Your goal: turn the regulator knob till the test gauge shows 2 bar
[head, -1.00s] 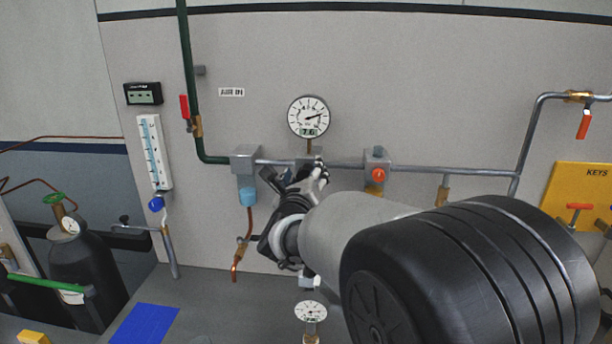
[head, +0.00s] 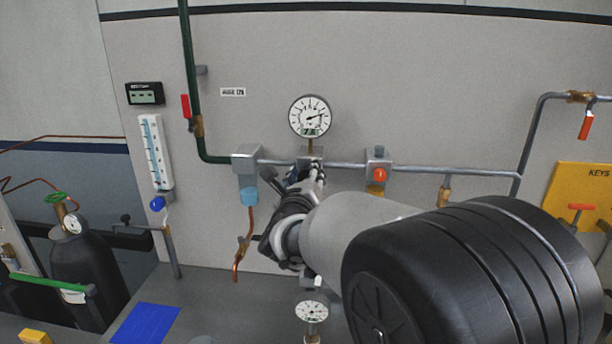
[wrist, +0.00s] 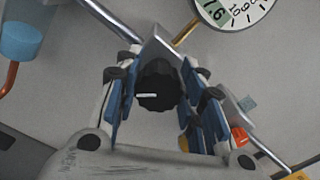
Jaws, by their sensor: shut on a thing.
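The black regulator knob (wrist: 158,88) shows in the wrist view, with a small white mark on its face. My gripper (wrist: 156,95) is shut on it, one blue-padded finger at each side. In the head view my gripper (head: 305,178) covers the knob at the pipe below the round white gauge (head: 310,116). That gauge's needle points to the upper right; its green window is blurred in the head view. Part of the gauge (wrist: 233,8) in the wrist view reads about 7.6. A second, smaller gauge (head: 311,312) is lower down, its reading too small to tell; I cannot tell which is the test gauge.
A grey pipe (head: 455,171) runs along the wall beside my gripper. A filter with a blue bowl (head: 249,197) hangs to its left, and a block with an orange-red knob (head: 379,175) is to its right. A red-handled valve (head: 186,106) is further left.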

